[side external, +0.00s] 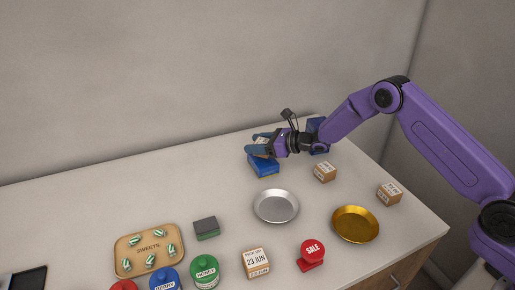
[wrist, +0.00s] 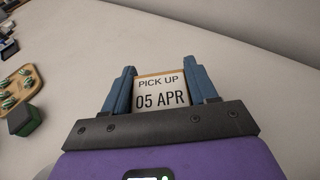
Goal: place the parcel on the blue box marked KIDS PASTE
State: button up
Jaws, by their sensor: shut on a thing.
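My gripper (side external: 258,144) is shut on a parcel (wrist: 160,90). In the wrist view the parcel sits between the two blue fingers, its white label reading PICK UP 05 APR. In the side view a small part of the parcel (side external: 261,141) shows between the fingers. A blue box (side external: 264,167) is directly below the gripper, near the back wall. I cannot tell whether the parcel touches it. Another blue box (side external: 316,125) stands behind my arm, partly hidden. No KIDS PASTE lettering is readable on either box.
A silver dish (side external: 276,206) and a gold dish (side external: 355,225) are in front. Other parcels stand at the right (side external: 324,173), by the right edge (side external: 389,194) and at the front (side external: 256,264). A sweets tray (side external: 125,262), a sponge (side external: 206,229) and a SALE sign (side external: 312,249) are nearer the front.

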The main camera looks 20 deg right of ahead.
jog(key=shift+f, duration=0.85)
jog(key=shift+f, duration=0.1)
jog(key=o, duration=1.1)
jog(key=shift+s+d, duration=0.1)
jog(key=shift+d, duration=0.1)
jog(key=v, duration=1.1)
jog(key=shift+s+d+r, duration=0.15)
jog(key=shift+s+r, duration=0.05)
jog(key=shift+r, duration=0.1)
